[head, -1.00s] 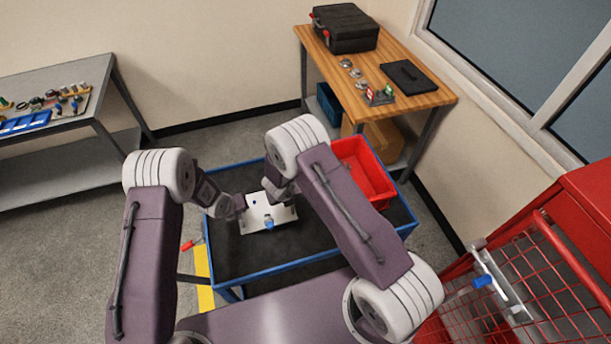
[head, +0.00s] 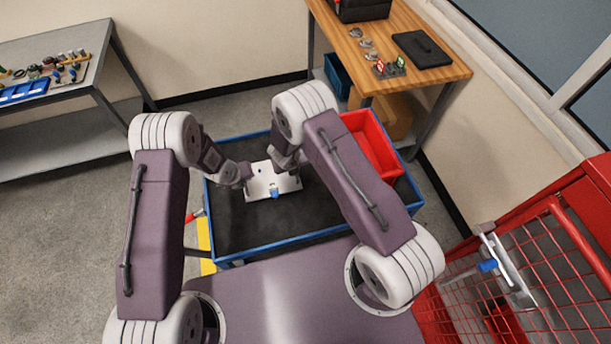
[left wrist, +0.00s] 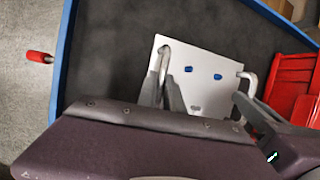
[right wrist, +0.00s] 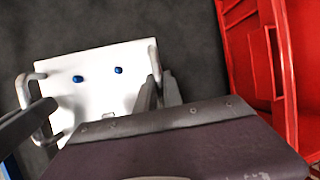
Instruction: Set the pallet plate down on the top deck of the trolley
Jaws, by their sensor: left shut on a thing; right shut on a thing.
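The pallet plate (head: 262,187) is a white plate with blue knobs and a metal handle at each end. It is over the dark top deck (head: 232,222) of the blue-rimmed trolley; I cannot tell whether it touches the deck. My left gripper (head: 244,177) is shut on one handle, which shows in the left wrist view (left wrist: 163,58). My right gripper (head: 285,160) is shut on the other handle, which shows in the right wrist view (right wrist: 154,60). The fingers partly hide both handles.
A red bin (head: 372,145) stands on the deck's right side, close to my right arm. The deck is bare in front of the plate. A red mesh cage (head: 480,290) is at the right. A wooden bench (head: 425,80) and a grey bench (head: 90,75) stand behind.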

